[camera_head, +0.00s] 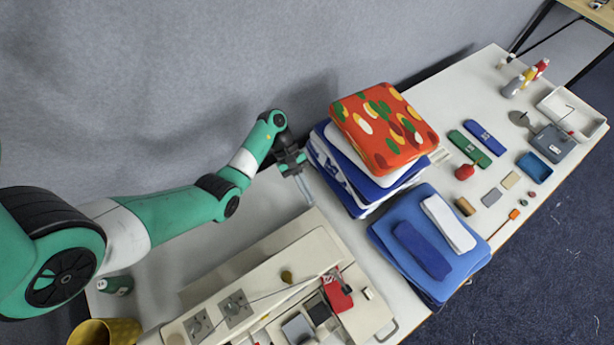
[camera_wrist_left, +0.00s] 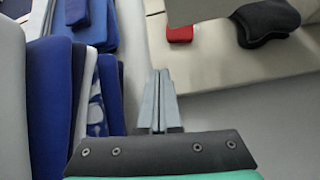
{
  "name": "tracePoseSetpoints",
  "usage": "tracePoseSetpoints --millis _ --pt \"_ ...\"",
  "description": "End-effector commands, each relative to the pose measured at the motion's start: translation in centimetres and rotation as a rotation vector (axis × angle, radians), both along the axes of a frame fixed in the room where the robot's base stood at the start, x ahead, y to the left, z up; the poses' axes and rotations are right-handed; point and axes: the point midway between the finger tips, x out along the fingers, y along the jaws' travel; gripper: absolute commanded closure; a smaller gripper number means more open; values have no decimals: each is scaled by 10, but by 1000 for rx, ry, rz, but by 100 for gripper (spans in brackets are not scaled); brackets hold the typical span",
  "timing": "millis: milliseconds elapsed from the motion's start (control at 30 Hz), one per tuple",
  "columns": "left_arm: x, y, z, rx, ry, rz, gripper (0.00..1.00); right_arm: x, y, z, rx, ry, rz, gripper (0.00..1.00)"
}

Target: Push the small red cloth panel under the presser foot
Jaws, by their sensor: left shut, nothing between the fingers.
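The small red cloth panel (camera_head: 337,295) lies on the bed of the beige sewing machine (camera_head: 265,265). Dark metal parts, probably the presser foot (camera_head: 347,288), show at its right edge; whether the panel is under the foot I cannot tell. A red piece, likely the panel, shows at the top of the left wrist view (camera_wrist_left: 180,33). My left gripper (camera_head: 308,201) is shut and empty, behind the machine and beside the folded stack, well apart from the panel. Its closed fingers also show in the wrist view (camera_wrist_left: 158,78). My right gripper is not in view.
A stack of folded blue and white cloths (camera_head: 350,180) with an orange patterned cushion (camera_head: 385,125) stands right of my left gripper. A blue folded pile (camera_head: 430,260) sits right of the machine. A yellow pot (camera_head: 105,333) is at lower left. Small items lie farther right.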

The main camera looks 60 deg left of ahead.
Motion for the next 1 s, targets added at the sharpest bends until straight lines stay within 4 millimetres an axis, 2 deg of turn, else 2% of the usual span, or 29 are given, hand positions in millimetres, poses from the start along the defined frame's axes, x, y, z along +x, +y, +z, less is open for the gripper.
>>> tracePoseSetpoints --millis 33,133,300,433,567,867,900,933,1000 --pt "-16 6 -18 -10 45 14 100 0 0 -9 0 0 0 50" --pt "-38 12 -33 -23 106 25 100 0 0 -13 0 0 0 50" --pt "-42 12 -35 -25 119 25 100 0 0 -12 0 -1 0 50" --pt "-41 6 -45 -24 117 24 100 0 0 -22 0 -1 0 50" --pt "-40 -10 -64 -25 117 23 100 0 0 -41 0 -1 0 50" --pt "-36 -56 -113 -24 115 21 100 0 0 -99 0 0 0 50" --pt "-36 -62 -115 -23 115 21 100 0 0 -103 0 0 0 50" --pt "-35 -68 -107 -23 115 21 100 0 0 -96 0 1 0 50" --pt "-35 -80 -105 -24 116 21 100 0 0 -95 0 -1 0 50"
